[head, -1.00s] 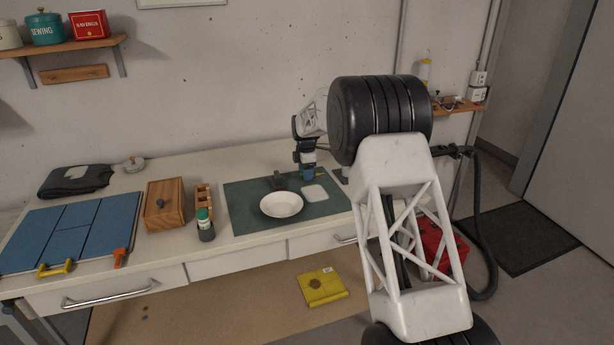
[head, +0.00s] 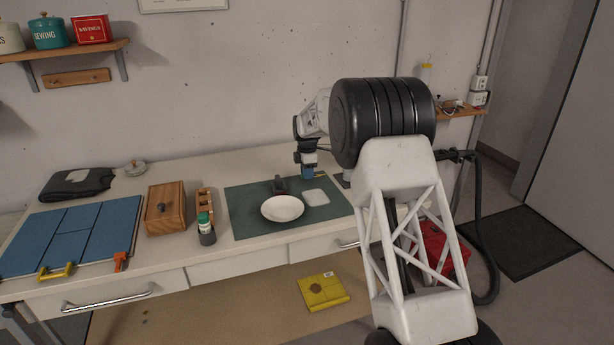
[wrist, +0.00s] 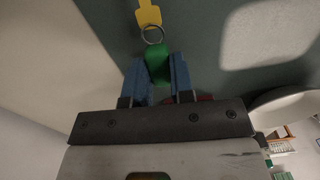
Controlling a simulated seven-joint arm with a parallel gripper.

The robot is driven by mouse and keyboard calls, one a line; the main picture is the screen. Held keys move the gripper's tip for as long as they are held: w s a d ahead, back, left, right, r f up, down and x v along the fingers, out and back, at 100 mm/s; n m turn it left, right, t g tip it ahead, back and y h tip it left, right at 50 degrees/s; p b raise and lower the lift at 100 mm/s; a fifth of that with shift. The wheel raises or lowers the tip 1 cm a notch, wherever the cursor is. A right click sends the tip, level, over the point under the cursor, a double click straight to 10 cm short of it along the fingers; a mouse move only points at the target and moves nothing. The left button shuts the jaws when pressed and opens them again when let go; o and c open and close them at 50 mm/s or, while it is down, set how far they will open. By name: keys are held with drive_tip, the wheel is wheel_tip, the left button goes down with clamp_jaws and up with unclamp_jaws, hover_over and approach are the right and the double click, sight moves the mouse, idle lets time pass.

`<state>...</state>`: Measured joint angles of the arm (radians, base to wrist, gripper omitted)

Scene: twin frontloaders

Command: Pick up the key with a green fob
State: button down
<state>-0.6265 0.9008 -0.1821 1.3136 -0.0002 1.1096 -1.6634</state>
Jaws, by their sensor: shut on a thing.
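In the wrist view, my gripper (wrist: 161,75) has two blue fingers shut on the green fob (wrist: 157,62). A metal ring (wrist: 153,35) joins the fob to a yellow key (wrist: 148,14), which points away from the fingers. In the head view, my gripper (head: 308,172) points down at the back of the dark green mat (head: 249,222). The key and fob are too small or hidden to make out there. I cannot tell whether the key touches the surface below.
A white plate (head: 282,208), a pale square dish (head: 315,197) and a dark object (head: 280,185) sit on the mat. The bench's front left holds a blue-panelled case (head: 75,238).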

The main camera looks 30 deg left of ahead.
drive_tip(key=shift+r, duration=0.85)
drive_tip(key=shift+s+d+r, duration=0.1)
drive_tip(key=shift+s+r, duration=0.05)
drive_tip(key=shift+r, duration=0.05)
drive_tip(key=shift+s+d+r, duration=0.25)
drive_tip(key=shift+s+d, duration=1.25)
drive_tip(key=shift+s, duration=0.6)
drive_tip(key=shift+s+d+r, duration=0.2)
drive_tip(key=shift+s+d, duration=1.3)
drive_tip(key=shift+s, duration=0.65)
drive_tip(key=shift+s+d+r, duration=0.25)
drive_tip(key=shift+s+d, duration=1.25)
drive_tip(key=shift+s, duration=0.6)
